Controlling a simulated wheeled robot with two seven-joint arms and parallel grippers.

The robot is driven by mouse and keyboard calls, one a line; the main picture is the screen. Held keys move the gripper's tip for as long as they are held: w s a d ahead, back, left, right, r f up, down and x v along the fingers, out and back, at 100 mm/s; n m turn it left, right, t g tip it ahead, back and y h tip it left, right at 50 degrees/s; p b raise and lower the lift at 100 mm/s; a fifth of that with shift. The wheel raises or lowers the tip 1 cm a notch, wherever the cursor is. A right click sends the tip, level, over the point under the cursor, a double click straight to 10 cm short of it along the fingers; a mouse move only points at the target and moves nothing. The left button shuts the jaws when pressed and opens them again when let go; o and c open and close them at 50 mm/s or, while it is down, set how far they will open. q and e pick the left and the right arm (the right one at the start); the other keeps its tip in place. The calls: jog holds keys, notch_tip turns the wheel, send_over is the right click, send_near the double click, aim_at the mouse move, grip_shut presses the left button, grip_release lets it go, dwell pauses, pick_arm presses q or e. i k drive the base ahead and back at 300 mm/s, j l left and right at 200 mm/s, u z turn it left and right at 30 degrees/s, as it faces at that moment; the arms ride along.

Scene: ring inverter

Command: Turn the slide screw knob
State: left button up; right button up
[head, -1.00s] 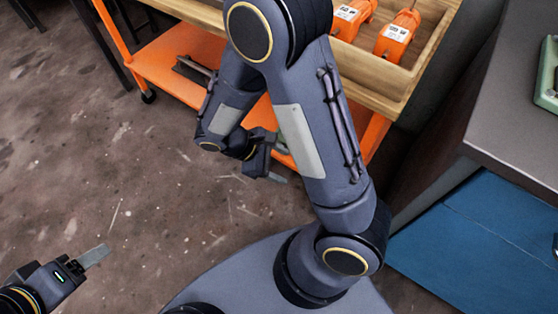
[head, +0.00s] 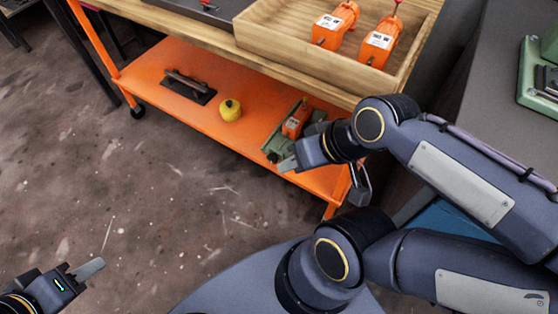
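A green device with an orange block on it (head: 297,119) sits on the orange lower shelf of the cart. A small dark round part (head: 272,157) shows at its near end; I cannot tell whether it is the slide screw knob. My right gripper (head: 288,162) is over the shelf's front edge, close to that near end, and partly hides the device. Its fingers are too small and overlapped to tell open from shut, and contact is unclear. My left gripper (head: 86,270) is low at the left, over the floor and away from the cart. Its finger spacing cannot be read.
The orange shelf (head: 215,135) also carries a yellow round object (head: 230,109) and a dark flat tool (head: 188,86). Above, a wooden tray (head: 270,40) holds orange motors (head: 380,42). A grey bench (head: 490,110) stands at the right. The floor at left is clear.

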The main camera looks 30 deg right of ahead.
aim_at(273, 158)
jog(key=z, duration=0.45)
jog(key=i+j+z, duration=0.1)
jog(key=z, duration=0.85)
jog(key=j+z, duration=0.15)
jog(key=z, duration=0.35)
jog(key=j+z, duration=0.1)
jog(key=z, duration=0.35)
jog(key=j+z, duration=0.45)
jog(key=k+j+z, duration=0.1)
jog(key=j+z, duration=0.35)
jog(key=k+j+z, duration=0.2)
jog(key=j+z, duration=0.25)
jog(key=k+j+z, duration=0.1)
jog(key=k+j, duration=0.25)
jog(key=j, duration=0.15)
jog(key=k+j, duration=0.4)
jog(key=j+z, duration=0.05)
jog(key=j, duration=0.1)
